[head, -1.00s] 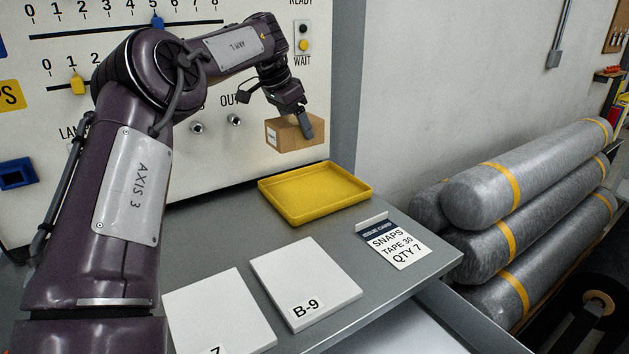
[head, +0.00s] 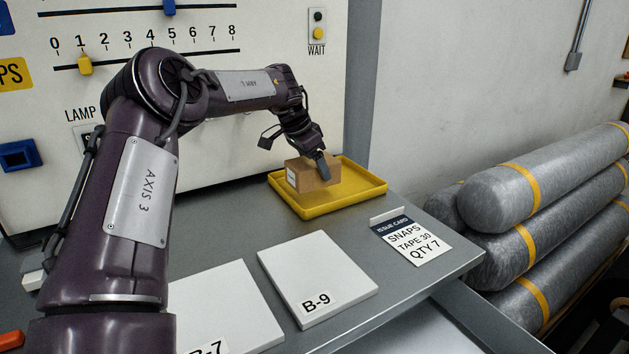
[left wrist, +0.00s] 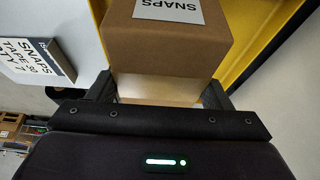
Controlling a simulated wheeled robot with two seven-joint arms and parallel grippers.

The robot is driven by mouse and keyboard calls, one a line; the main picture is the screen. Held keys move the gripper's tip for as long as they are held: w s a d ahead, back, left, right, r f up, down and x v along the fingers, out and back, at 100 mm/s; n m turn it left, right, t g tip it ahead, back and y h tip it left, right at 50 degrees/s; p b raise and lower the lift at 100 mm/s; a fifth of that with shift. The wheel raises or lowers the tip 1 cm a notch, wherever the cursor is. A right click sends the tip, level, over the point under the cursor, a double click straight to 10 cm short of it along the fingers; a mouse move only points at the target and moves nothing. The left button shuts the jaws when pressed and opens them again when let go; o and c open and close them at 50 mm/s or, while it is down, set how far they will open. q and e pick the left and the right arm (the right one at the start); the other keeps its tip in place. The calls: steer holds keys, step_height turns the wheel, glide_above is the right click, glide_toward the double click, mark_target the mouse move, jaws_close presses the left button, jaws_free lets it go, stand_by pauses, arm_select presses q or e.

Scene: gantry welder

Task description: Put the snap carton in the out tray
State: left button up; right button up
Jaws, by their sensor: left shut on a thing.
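The snap carton (head: 312,174) is a small brown box with a white label. In the left wrist view the carton (left wrist: 168,45) shows a label reading SNAPS. My left gripper (head: 322,166) is shut on it. The yellow out tray (head: 355,197) lies on the grey counter, and the carton is in or just over its left part. I cannot tell whether the carton touches the tray floor. The tray's yellow edge (left wrist: 262,45) also shows beside the carton in the left wrist view. My right gripper is not in view.
White pads marked B-9 (head: 318,270) and 7 (head: 226,310) lie nearer on the counter. A panel with sliders (head: 150,110) rises behind. Grey rolls (head: 545,185) are stacked at the right.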

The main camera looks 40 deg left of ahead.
arm_select(q)
step_height(320, 180, down, 4)
steer(key=shift+f, duration=0.2)
steer(key=o, duration=1.3)
steer(key=v, duration=1.2)
steer(key=shift+s, duration=0.1)
